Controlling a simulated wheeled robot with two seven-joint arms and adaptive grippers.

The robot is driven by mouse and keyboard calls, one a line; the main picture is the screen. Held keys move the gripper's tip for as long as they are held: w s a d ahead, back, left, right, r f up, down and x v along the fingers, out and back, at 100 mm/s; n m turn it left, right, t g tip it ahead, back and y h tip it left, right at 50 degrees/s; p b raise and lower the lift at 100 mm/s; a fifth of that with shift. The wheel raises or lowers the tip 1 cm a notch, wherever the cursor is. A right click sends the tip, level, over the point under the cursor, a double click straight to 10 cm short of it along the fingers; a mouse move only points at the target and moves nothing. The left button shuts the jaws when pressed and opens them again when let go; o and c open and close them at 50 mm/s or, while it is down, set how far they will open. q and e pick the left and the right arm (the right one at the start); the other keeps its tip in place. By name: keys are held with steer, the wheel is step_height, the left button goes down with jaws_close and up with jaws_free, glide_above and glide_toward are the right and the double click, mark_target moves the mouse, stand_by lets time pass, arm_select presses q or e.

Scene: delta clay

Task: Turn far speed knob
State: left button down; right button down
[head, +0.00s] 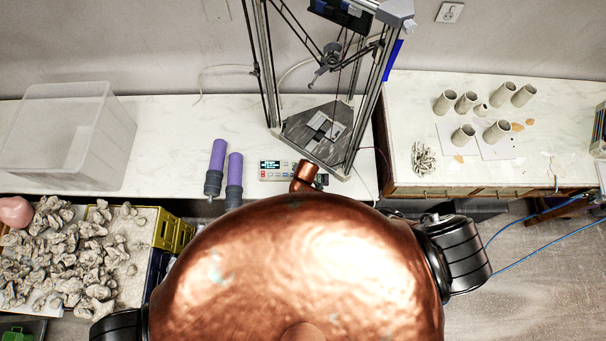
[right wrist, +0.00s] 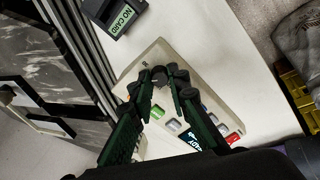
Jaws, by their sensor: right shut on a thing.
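The pale control panel (head: 282,170) lies on the white worktop below the delta printer frame in the head view, and its right part is hidden by my own copper body. In the right wrist view the same panel (right wrist: 150,62) shows a lit display and coloured buttons. My right gripper (right wrist: 160,78) reaches over the panel, its dark fingertips closed around a small dark round knob (right wrist: 158,72) near one end. The fingertips partly cover the knob, so its pointer position cannot be told. My left gripper is not in view.
The delta printer (head: 318,135) stands just behind the panel. A clear bin (head: 70,135) is further left. In the right wrist view a dark box labelled NO CARD (right wrist: 118,15) is close to the panel.

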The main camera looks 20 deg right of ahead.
steer(key=c, duration=1.8)
jaws_free()
steer(key=v, duration=1.2)
